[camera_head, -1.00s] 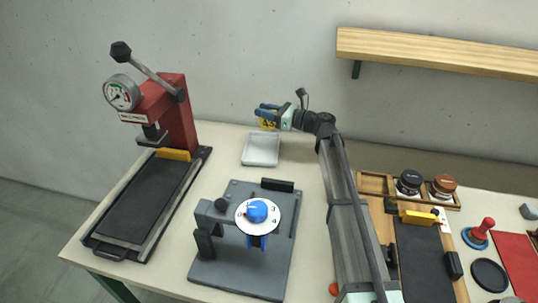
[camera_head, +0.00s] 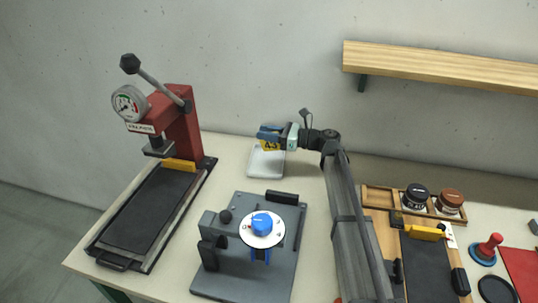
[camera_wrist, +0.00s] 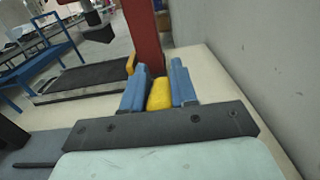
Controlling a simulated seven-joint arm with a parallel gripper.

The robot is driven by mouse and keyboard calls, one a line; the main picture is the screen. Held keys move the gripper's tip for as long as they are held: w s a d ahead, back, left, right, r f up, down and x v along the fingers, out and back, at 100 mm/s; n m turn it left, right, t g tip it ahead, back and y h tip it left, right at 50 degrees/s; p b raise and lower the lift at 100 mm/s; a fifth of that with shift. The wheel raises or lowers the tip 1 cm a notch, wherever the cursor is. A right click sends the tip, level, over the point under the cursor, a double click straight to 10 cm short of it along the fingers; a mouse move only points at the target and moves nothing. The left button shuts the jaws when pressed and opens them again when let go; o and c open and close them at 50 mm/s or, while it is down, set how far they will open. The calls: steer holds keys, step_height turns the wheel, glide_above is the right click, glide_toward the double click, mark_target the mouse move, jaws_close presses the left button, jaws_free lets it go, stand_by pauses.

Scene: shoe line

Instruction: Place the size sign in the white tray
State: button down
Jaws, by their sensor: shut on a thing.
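The size sign (camera_head: 269,146) is yellow with dark digits. My gripper (camera_head: 270,135) has blue fingers and is shut on it. The wrist view shows the yellow sign (camera_wrist: 160,94) between the two blue fingers (camera_wrist: 158,88). The white tray (camera_head: 266,165) is a shallow tray on the table near the back wall. In the head view the sign overlaps the tray's far part, and the gripper and sign hide its back edge. I cannot tell whether the sign touches the tray.
A red press (camera_head: 180,130) with a gauge and lever stands left. A grey fixture (camera_head: 285,235) with a blue knob sits in front of the tray. A wooden organiser (camera_head: 378,197) with two jars is at right. A wooden shelf (camera_head: 440,65) is on the wall.

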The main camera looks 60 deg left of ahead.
mark_target(267, 150)
steer(key=shift+f, duration=3.5)
steer(key=shift+f, duration=0.25)
steer(key=c, duration=0.9)
jaws_free()
steer(key=v, duration=1.4)
